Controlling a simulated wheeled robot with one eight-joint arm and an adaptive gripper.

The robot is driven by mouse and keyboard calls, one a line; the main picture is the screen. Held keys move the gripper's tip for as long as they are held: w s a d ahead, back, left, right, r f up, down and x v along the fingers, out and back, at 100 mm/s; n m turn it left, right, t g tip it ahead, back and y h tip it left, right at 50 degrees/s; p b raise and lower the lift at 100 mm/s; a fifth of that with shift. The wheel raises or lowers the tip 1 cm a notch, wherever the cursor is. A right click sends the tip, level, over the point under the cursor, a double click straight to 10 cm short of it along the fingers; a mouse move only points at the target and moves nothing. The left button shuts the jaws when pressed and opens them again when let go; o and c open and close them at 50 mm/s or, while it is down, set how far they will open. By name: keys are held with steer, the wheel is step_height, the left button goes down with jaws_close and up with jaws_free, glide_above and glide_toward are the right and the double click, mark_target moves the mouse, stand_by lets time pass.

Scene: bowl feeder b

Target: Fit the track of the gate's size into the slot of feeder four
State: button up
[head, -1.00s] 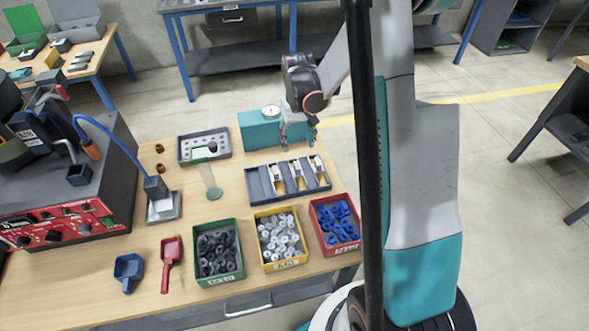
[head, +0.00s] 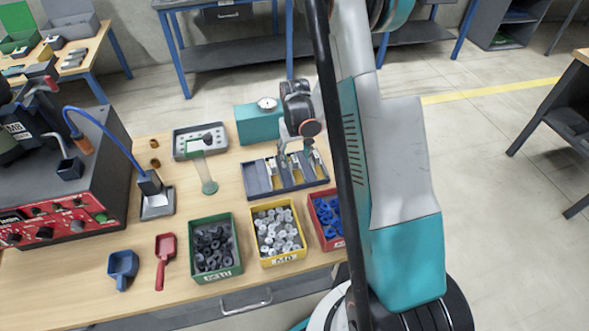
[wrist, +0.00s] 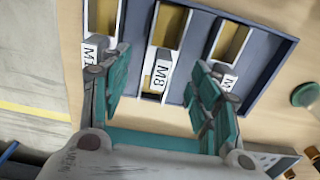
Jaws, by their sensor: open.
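A grey rack (head: 258,180) on the table holds three tracks with yellowish channels and white end labels. In the wrist view the middle track (wrist: 170,38) reads M8; the left track (wrist: 104,18) and right track (wrist: 229,42) have partly covered labels. My gripper (head: 295,150) is over the rack. It is open and empty in the wrist view (wrist: 155,80), its teal fingers on either side of the M8 label; contact cannot be told. The feeder (head: 75,195) at left is a grey box with a red panel. A black part on it (head: 15,130) bears a label that seems to read M8.
Green (head: 215,270), yellow (head: 280,257) and red (head: 326,238) bins of parts stand in front of the rack. A teal box with a dial (head: 256,122) stands behind it. A grey tray (head: 200,150), a glass-like stand (head: 208,187) and a cabled block (head: 150,184) lie toward the feeder.

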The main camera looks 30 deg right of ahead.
mark_target(295, 158)
step_height(295, 158, down, 4)
steer(key=shift+r+b, duration=0.2)
steer(key=shift+b, duration=0.25)
steer(key=c, duration=1.3)
steer(key=shift+r, duration=0.2)
